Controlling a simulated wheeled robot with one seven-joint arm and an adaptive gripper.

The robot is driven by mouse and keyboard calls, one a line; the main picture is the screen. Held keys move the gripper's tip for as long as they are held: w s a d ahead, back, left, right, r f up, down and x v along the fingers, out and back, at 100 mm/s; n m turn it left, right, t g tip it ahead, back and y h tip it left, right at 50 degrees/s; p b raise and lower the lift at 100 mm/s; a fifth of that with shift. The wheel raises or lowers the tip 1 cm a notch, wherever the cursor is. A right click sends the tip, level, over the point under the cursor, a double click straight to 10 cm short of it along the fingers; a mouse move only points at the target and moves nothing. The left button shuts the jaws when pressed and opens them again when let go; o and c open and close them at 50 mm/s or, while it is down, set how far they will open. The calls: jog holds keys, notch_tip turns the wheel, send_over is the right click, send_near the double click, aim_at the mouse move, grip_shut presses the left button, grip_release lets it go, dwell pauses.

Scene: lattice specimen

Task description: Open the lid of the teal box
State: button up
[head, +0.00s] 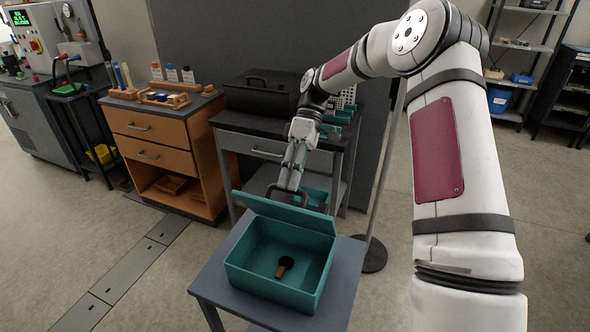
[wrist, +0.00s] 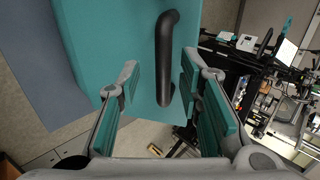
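The teal box (head: 262,285) stands on a small grey table, its inside open to view. Its teal lid (head: 285,211) is raised and tilted up along the far edge of the box; it also fills much of the wrist view (wrist: 125,25). The black lid handle (wrist: 164,60) shows on the lid's outer face, and part of it shows in the head view. My gripper (head: 291,184) is behind the raised lid at the handle. In the wrist view my gripper (wrist: 160,68) has its teal-padded fingers apart, with the handle between them and a clear gap on the left.
A dark, brown-ended object (head: 284,267) lies inside the box. The small grey table (head: 215,283) has narrow free margins. Behind stand a grey workbench (head: 262,134) with a black case (head: 262,92) and a wooden drawer cabinet (head: 165,150). Open floor lies at the left.

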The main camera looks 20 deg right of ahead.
jog(key=v, duration=1.1)
jog(key=shift+w+d+r, duration=0.2)
jog(key=shift+r, duration=0.1)
jog(key=shift+c, duration=0.3)
